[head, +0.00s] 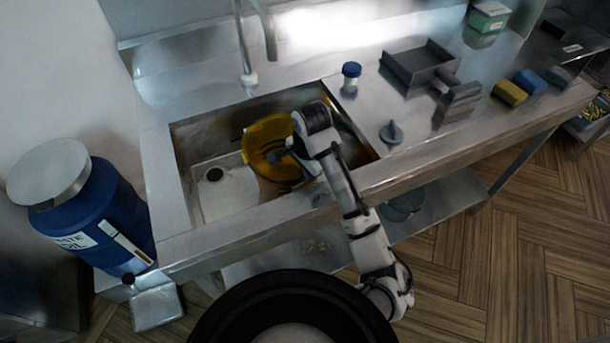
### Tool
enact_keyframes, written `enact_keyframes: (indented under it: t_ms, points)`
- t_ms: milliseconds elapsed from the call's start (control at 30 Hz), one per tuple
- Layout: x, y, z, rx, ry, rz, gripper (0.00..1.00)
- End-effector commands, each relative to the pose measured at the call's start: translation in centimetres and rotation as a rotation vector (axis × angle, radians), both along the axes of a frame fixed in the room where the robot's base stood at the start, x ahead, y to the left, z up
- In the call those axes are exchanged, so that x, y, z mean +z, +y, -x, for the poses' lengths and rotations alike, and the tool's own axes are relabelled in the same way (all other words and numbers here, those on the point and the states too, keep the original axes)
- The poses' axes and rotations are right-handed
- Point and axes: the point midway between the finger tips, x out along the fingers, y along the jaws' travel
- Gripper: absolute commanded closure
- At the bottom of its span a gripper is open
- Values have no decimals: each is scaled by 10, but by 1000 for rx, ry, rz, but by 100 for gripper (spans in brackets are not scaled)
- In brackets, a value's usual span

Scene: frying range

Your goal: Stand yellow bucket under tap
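The yellow bucket (262,135) is inside the steel sink basin (216,206), toward the middle and right of it. The tap (248,72) rises behind the sink, and its spout end is up and to the left of the bucket in the picture. My gripper (277,156) is at the bucket's right side, over its near rim. My wrist hides part of the bucket and the fingertips are dark and small, so I cannot tell whether they are closed on the rim. The drain (214,174) shows in the left of the basin.
On the counter right of the sink are a blue-capped jar (351,76), a grey plunger-like item (391,132), a metal tray (417,66) and sponges (510,93). A blue drum (95,215) stands left. Wooden floor (500,230) is open at right.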

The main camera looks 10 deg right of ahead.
Motion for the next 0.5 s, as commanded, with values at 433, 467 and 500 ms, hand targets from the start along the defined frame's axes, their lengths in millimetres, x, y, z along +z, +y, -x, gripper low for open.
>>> enact_keyframes:
  t_ms: [433, 467, 500]
  points:
    - [-17, 0, 1, 0, 3, 2, 100]
    - [-17, 0, 1, 0, 3, 2, 100]
    - [-17, 0, 1, 0, 3, 2, 100]
